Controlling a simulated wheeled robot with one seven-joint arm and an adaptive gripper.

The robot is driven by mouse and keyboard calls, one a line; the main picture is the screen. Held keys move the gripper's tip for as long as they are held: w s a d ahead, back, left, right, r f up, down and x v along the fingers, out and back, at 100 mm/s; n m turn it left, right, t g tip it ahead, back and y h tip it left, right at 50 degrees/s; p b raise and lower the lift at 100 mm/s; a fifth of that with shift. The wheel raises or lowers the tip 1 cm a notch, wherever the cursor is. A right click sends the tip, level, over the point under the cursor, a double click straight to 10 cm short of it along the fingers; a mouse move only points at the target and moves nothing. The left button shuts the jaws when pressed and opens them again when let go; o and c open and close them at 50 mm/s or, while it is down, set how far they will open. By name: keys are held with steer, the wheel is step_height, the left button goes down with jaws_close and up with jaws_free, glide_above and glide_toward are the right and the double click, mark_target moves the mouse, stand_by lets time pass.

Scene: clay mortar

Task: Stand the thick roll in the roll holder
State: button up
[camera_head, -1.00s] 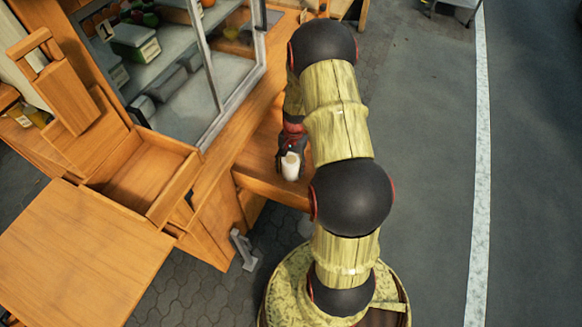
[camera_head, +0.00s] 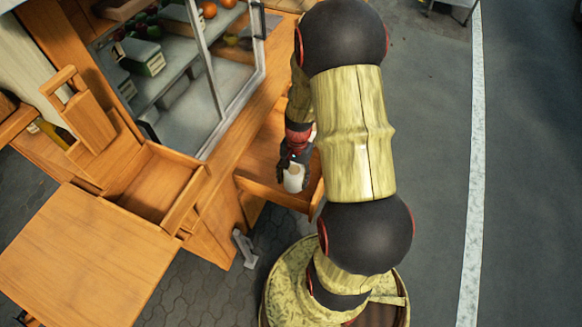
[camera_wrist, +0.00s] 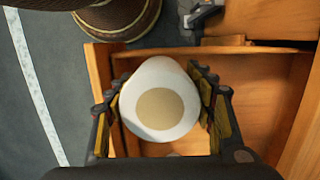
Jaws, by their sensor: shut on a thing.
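The thick roll is a white cylinder with a tan round end (camera_wrist: 160,106). In the head view it is a small white upright shape (camera_head: 294,180). My gripper (camera_wrist: 160,92) is shut on it, one finger on each side in the wrist view. In the head view my gripper (camera_head: 291,163) is dark and holds the roll at the front of an open wooden compartment (camera_head: 268,190). That compartment's wooden floor and walls (camera_wrist: 265,100) show behind the roll in the wrist view. I cannot tell which thing is the roll holder.
A wooden cart carries a glass case (camera_head: 190,90) with fruit and boxes. An open wooden box (camera_head: 155,188) and a wooden board (camera_head: 75,255) are at the left. A grey bracket (camera_head: 244,248) sits low on the cart. Open pavement (camera_head: 435,150) lies to the right.

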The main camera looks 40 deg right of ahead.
mark_target(294, 178)
steer(key=shift+s+a+r+p, duration=0.2)
steer(key=shift+s+a+r, duration=0.2)
steer(key=shift+s+a, duration=0.3)
steer(key=shift+s+a+r+p, duration=0.2)
steer(key=shift+s+a+r, duration=0.25)
steer(key=shift+s, duration=0.4)
